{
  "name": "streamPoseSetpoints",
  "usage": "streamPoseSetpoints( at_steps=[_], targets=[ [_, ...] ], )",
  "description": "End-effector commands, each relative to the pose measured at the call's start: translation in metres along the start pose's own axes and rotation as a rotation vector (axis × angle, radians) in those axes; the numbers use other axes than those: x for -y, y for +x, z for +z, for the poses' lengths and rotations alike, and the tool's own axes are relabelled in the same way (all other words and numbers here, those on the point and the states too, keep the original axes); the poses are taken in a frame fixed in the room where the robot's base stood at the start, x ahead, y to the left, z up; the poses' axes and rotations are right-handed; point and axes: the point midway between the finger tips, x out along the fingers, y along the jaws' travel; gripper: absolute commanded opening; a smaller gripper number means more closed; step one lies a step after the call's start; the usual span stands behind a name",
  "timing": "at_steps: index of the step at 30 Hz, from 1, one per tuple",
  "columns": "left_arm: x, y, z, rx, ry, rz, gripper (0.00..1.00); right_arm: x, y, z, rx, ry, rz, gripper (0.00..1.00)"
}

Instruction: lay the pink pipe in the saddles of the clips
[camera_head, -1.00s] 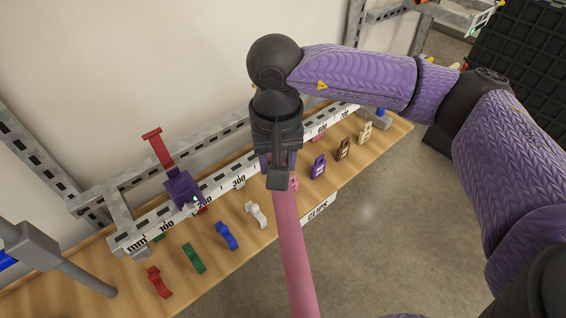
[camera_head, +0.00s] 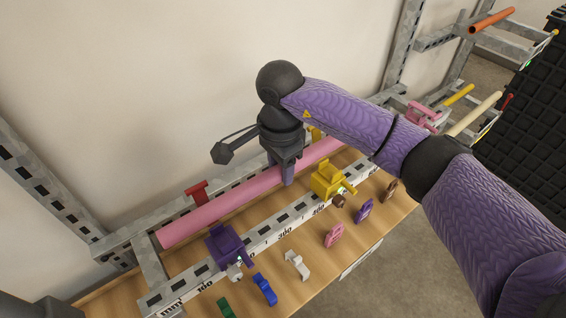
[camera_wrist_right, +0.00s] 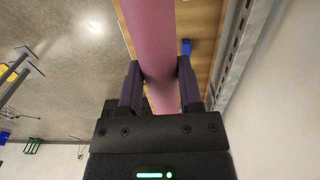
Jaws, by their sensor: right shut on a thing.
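The pink pipe (camera_head: 218,205) runs lengthwise along the bench in the head view, its left end in the open. My right gripper (camera_head: 284,178) is shut on it from above near the middle; the right wrist view shows the pipe (camera_wrist_right: 152,40) between both fingers (camera_wrist_right: 160,82). A purple clip body (camera_head: 228,246) and a yellow one (camera_head: 327,180) sit at the ruler rail, on the near side of the pipe. A red upright part (camera_head: 198,191) and a yellow part (camera_head: 314,133) show behind the pipe. I cannot tell whether pipe and saddles touch. My left gripper is out of view.
A white ruler rail (camera_head: 265,232) runs along the wooden bench (camera_head: 367,231). Small coloured clips stand in a row along its near edge, including blue (camera_head: 265,289), white (camera_head: 296,265) and pink (camera_head: 333,235). A metal rack (camera_head: 425,42) holding pipes stands at the back right.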

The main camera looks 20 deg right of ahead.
Motion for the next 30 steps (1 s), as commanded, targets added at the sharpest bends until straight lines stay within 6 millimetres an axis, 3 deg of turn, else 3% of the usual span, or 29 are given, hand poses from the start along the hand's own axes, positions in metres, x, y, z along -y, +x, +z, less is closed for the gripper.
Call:
streamPoseSetpoints(
  at_steps=[24,30],
  targets=[
    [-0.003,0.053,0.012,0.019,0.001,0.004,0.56,0.000,0.071,0.000,0.000,-0.005,0.000,0.00],
    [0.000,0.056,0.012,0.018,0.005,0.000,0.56,0.000,0.075,0.000,0.000,-0.004,-0.002,0.00]
  ],
)
